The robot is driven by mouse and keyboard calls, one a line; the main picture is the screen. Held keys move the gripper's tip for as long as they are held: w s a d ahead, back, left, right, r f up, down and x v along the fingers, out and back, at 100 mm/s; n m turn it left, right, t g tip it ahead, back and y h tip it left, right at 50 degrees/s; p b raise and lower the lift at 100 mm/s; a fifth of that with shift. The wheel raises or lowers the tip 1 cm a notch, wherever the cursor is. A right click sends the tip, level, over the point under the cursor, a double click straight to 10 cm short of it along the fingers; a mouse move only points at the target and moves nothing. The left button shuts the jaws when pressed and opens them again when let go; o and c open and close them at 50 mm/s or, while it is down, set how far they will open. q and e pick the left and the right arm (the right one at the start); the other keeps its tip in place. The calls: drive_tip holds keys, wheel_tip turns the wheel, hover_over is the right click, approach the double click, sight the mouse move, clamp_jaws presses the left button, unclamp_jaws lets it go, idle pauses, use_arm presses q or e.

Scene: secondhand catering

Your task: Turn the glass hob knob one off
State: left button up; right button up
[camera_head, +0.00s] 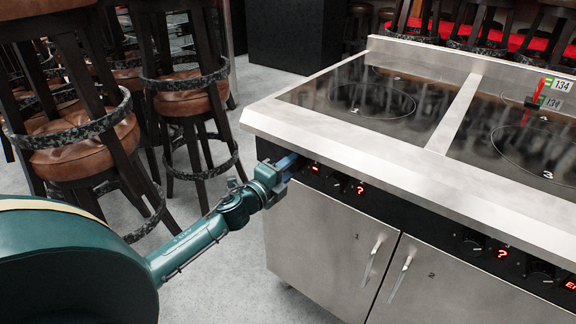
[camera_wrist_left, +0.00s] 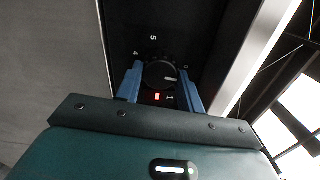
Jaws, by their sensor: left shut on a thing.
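The glass hob (camera_head: 372,100) is a steel-framed unit with black cooking zones and a dark knob panel (camera_head: 395,205) along its front. My left gripper (camera_head: 289,162) reaches the left end of this panel, where its blue fingers hide the knob in the head view. In the left wrist view a round black knob (camera_wrist_left: 160,74) sits between the two fingers of my left gripper (camera_wrist_left: 160,88), which is shut on it. A pale mark on the knob points right. My right gripper is not in view.
Other knobs (camera_head: 335,180) and red displays run along the panel to the right. Steel doors with handles (camera_head: 372,255) lie below. Bar stools (camera_head: 85,140) stand to the left, with bare grey floor (camera_head: 225,240) between.

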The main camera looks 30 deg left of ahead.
use_arm(q)
drive_tip(key=shift+n, duration=0.7)
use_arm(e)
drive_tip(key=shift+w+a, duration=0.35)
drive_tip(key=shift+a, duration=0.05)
use_arm(q)
drive_tip(key=o, duration=1)
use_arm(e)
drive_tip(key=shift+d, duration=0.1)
use_arm(q)
drive_tip(key=s, duration=0.8)
drive_tip(key=s+a, duration=0.1)
drive_tip(key=s, duration=0.4)
drive_tip(key=shift+s+p, duration=0.1)
drive_tip(key=shift+p, duration=0.3)
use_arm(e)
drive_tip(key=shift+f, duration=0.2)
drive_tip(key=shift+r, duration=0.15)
